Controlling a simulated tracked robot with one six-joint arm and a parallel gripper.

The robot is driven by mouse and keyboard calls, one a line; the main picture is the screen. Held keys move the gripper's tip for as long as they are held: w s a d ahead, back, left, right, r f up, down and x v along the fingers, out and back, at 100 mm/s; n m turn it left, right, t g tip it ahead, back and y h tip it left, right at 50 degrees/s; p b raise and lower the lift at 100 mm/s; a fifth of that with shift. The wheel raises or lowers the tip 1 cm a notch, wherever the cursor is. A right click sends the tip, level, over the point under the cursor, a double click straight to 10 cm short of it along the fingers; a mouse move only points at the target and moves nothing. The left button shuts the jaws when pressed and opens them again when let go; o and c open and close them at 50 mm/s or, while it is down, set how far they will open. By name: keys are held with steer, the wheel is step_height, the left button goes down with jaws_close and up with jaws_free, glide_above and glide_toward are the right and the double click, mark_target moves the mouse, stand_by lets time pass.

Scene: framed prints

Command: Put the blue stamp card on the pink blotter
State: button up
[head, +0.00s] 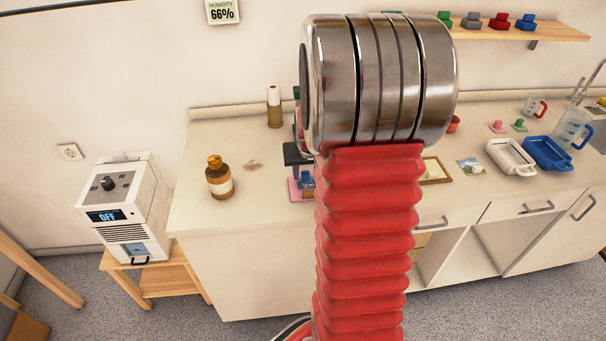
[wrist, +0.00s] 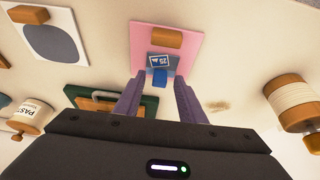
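The blue stamp card (wrist: 161,62), with a white "25" picture and a blue tab, shows over the pink blotter (wrist: 143,40) in the wrist view. The blotter carries a wooden block on its far part. In the head view the card (head: 307,181) shows at the pink blotter (head: 294,192), partly hidden by my arm. I cannot tell whether the card lies fully flat on it. My gripper (wrist: 160,77) is open, its two purple fingers on either side of the blue tab, with a gap visible at each side.
A brown bottle (head: 219,182) stands left on the counter; a wooden-handled grey pad (wrist: 55,42), a green item (wrist: 72,92) and a paste jar (wrist: 30,112) lie left in the wrist view. A white tray (head: 510,158) and blue tray (head: 548,153) are at right.

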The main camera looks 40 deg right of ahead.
steer(key=v, duration=1.1)
steer(key=shift+s+r, duration=0.15)
steer(key=shift+r, duration=0.15)
steer(key=shift+a, duration=0.1)
steer(key=s+a+r+n+t+y, duration=0.1)
steer(key=a+r+n, duration=0.15)
steer(key=a, duration=0.55)
steer(key=s+a+r+n, duration=0.1)
steer(key=s+a+r, duration=0.15)
steer(key=a, duration=0.65)
steer(key=s+a+r+n+t+y, duration=0.1)
steer(key=s+a+n, duration=0.2)
steer(key=s+a, duration=0.5)
steer(key=a, duration=0.4)
steer(key=shift+s+a+r+y, duration=0.3)
steer(key=shift+s+r, duration=0.05)
